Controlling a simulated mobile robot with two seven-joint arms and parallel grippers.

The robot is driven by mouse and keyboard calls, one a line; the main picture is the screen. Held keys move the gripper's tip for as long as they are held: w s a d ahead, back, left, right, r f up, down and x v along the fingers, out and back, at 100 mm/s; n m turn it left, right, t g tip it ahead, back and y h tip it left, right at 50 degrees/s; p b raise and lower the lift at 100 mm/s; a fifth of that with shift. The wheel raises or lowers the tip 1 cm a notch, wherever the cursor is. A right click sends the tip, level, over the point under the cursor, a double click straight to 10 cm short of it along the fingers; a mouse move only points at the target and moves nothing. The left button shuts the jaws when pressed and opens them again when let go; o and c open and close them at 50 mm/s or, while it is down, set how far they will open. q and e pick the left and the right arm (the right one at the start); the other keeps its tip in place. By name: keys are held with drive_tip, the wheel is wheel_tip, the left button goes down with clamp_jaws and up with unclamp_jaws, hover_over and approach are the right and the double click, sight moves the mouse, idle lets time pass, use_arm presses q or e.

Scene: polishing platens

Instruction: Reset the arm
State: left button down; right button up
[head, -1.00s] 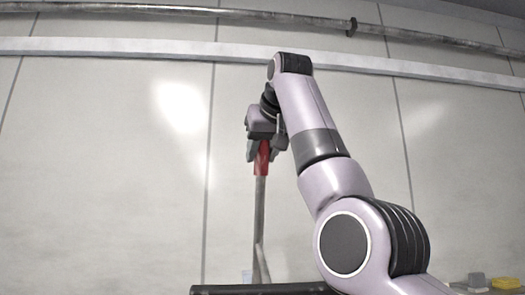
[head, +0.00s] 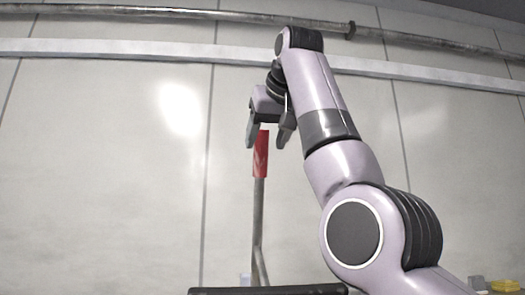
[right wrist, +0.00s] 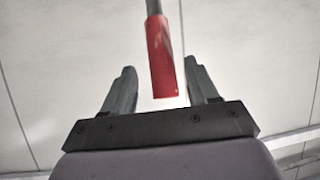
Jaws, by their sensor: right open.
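My right arm rises from the lower right of the head view and bends over at the top. Its right gripper (head: 267,138) points down and is open, with its two fingers apart just above a red grip (head: 261,155) on an upright grey pole (head: 258,215). In the right wrist view the open fingers of the gripper (right wrist: 160,85) stand on either side of the red grip's end (right wrist: 162,60), with visible gaps on both sides. The pole's lower end is hidden behind a dark edge. My left gripper is not in view.
A pale panelled wall (head: 110,170) fills the background, with a horizontal rail (head: 120,48) and a pipe (head: 130,11) across its top. A dark bar (head: 265,291) crosses the bottom edge. A small yellow object (head: 505,286) sits at the lower right. The left side is clear.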

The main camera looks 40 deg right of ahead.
drive_tip(key=shift+v, duration=1.1)
